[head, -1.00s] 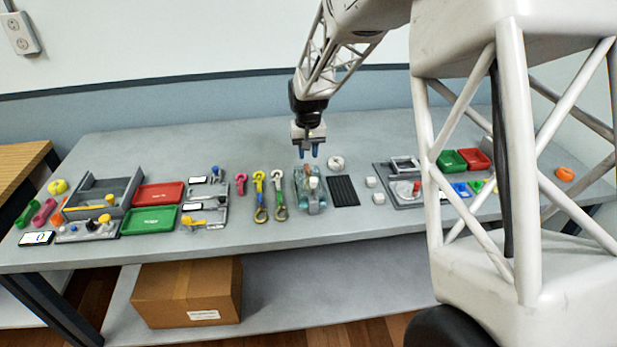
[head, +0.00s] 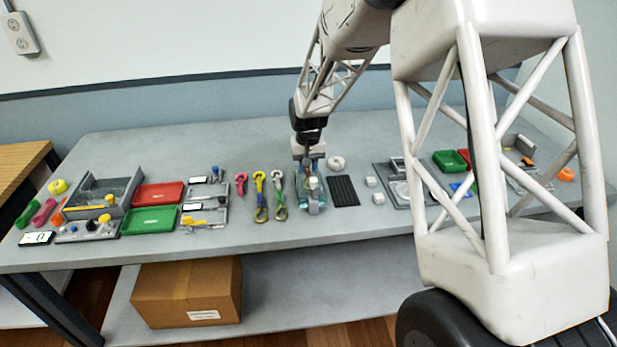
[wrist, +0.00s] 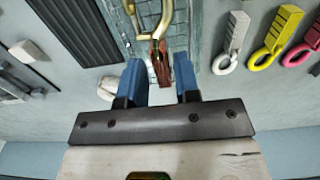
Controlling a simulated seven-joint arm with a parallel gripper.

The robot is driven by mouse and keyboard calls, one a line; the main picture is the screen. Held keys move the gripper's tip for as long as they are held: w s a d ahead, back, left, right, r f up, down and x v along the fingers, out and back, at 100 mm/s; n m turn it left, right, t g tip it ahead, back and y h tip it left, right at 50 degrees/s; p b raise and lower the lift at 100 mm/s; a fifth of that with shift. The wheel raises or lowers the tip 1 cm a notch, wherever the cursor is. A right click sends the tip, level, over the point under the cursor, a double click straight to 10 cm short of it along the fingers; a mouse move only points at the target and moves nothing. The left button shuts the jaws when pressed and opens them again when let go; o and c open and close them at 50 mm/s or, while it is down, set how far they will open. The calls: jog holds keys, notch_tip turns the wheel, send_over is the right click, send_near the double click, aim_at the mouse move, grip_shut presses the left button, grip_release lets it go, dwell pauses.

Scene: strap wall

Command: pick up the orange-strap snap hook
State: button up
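The snap hook (wrist: 161,62) has a brass-coloured hook and a short orange-brown strap. In the wrist view it lies on the translucent teal tray (wrist: 199,20), with the strap end between the fingers. My gripper (wrist: 161,78) has two blue fingers, standing apart with a gap on either side of the strap. In the head view my gripper (head: 308,168) is low over the teal tray (head: 312,206), and the hook is hard to make out there. I cannot tell the exact height of the fingertips over the strap.
Red and green trays stand further left.

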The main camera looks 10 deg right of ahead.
jog(key=shift+f, duration=0.55)
grip_shut()
